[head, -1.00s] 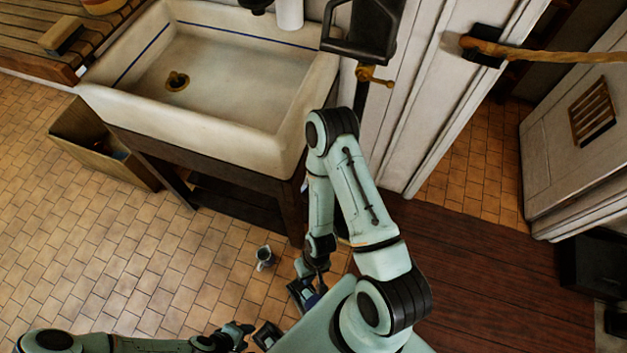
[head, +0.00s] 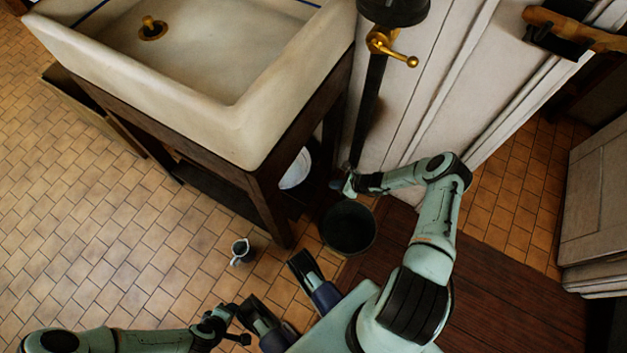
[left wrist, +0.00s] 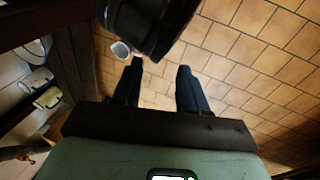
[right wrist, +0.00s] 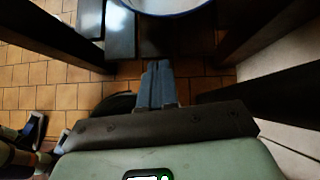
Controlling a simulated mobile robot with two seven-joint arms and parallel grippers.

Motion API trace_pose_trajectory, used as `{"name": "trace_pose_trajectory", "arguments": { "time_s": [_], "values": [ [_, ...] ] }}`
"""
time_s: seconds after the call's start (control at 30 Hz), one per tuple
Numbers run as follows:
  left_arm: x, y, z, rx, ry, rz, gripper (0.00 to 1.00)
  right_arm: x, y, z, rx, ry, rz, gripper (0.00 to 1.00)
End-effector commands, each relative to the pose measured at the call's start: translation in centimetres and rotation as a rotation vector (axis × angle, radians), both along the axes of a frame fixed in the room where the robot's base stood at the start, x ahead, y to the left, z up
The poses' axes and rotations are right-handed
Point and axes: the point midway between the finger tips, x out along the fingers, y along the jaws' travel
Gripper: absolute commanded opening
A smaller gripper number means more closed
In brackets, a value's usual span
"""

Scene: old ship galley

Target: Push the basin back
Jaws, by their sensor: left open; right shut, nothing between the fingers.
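The basin, white with a blue rim, stands in the shadow under the sink; the head view shows part of it (head: 296,170) behind the stand's front right leg. The right wrist view shows its near edge (right wrist: 168,9) at the top. My right gripper (head: 338,184) is at the right side of the sink stand, beyond a dark bucket. Its fingers (right wrist: 158,66) are together and empty, pointing at the basin with a gap visible between. My left gripper (head: 288,302) is open and empty, low in front of the stand; its spread fingers show in the left wrist view (left wrist: 158,82).
The sink's dark wooden legs (head: 272,212) stand close around the basin. A dark bucket (head: 348,230) sits on the floor below my right forearm. A small mug (head: 240,250) stands on the tiles. A brass tap (head: 390,45) is above right. The tiles at left are clear.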

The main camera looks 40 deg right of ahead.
Motion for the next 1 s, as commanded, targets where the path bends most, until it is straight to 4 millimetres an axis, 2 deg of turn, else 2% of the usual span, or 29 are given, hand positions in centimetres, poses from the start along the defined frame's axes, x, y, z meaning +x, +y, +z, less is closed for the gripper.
{"name": "trace_pose_trajectory", "arguments": {
  "time_s": [0.17, 0.33, 0.43, 0.6, 0.8, 1.0],
  "values": [
    [1.4, 0.7, -1.2, 0.018, -0.036, 0.016, 0.43, 1.4, 0.5, -1.7, 0.005, -0.003, -0.009, 0.0],
    [3.7, 2.0, -3.2, 0.05, -0.092, 0.041, 0.43, 3.7, 1.6, -4.4, 0.003, -0.001, -0.006, 0.0],
    [2.1, 2.5, -5.2, 0.052, -0.038, 0.045, 0.43, 5.1, 2.3, -6.0, 0.001, -0.002, -0.005, 0.0],
    [-0.6, 2.7, -7.2, 0.047, 0.053, 0.046, 0.43, 6.5, 3.0, -7.4, 0.002, 0.0, -0.006, 0.0],
    [-2.7, 3.1, -8.7, 0.044, 0.123, 0.05, 0.43, 9.1, 4.1, -7.0, 0.0, -0.001, -0.006, 0.0],
    [-3.6, 3.2, -9.1, 0.043, 0.152, 0.052, 0.43, 9.9, 4.5, -6.9, 0.001, 0.0, -0.006, 0.0]
  ]
}}
